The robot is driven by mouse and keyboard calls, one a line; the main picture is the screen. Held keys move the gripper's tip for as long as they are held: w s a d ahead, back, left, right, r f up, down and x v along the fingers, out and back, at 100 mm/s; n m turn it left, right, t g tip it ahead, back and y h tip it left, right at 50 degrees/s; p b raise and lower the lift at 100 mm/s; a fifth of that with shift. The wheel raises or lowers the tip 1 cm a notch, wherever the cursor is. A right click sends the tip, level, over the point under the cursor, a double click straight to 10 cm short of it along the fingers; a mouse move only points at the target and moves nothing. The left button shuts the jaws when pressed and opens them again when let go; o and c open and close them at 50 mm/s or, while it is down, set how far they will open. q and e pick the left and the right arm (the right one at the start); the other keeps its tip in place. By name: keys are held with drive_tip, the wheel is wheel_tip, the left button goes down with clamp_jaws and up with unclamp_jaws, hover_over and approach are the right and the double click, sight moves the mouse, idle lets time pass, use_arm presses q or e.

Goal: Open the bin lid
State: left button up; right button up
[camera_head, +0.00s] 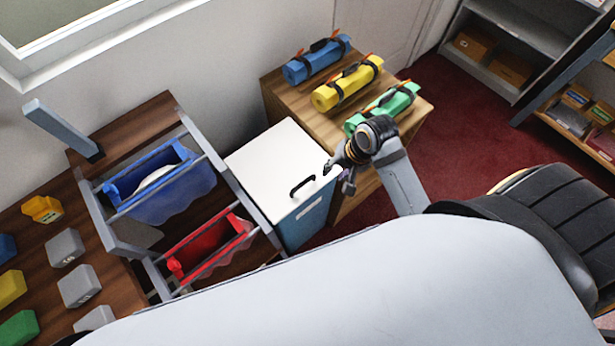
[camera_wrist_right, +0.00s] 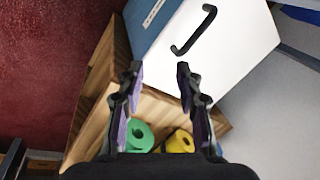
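The bin (camera_head: 303,220) is a blue box with a white lid (camera_head: 272,165), which lies flat and closed on top. A black handle (camera_head: 302,186) stands on the lid near its front edge. In the right wrist view the lid (camera_wrist_right: 235,60) and its handle (camera_wrist_right: 194,30) show beyond the fingertips. My right gripper (camera_head: 337,177) is just right of the handle in the head view, apart from it. In the right wrist view its two fingers (camera_wrist_right: 158,75) are spread with nothing between them. My left gripper is not in view.
A wooden cabinet (camera_head: 285,100) right of the bin carries blue (camera_head: 317,60), yellow (camera_head: 347,83) and green (camera_head: 385,108) rolls. Left of the bin, a rack holds a blue bag (camera_head: 165,190) and a red bag (camera_head: 207,245). Red carpet (camera_head: 455,125) is clear at right.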

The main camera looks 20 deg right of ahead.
sight(305, 182)
drive_tip(key=w+a+r+m+g+y, duration=0.2)
drive_tip(key=w+a+m+y, duration=0.15)
drive_tip(key=m, duration=0.35)
drive_tip(key=shift+h, duration=0.45)
drive_tip(key=x, duration=1)
drive_tip(key=shift+w+d+f, duration=0.15)
drive_tip(key=shift+w+d, duration=0.05)
drive_tip(key=shift+d, duration=0.2)
drive_tip(key=shift+c, duration=0.5)
clamp_jaws()
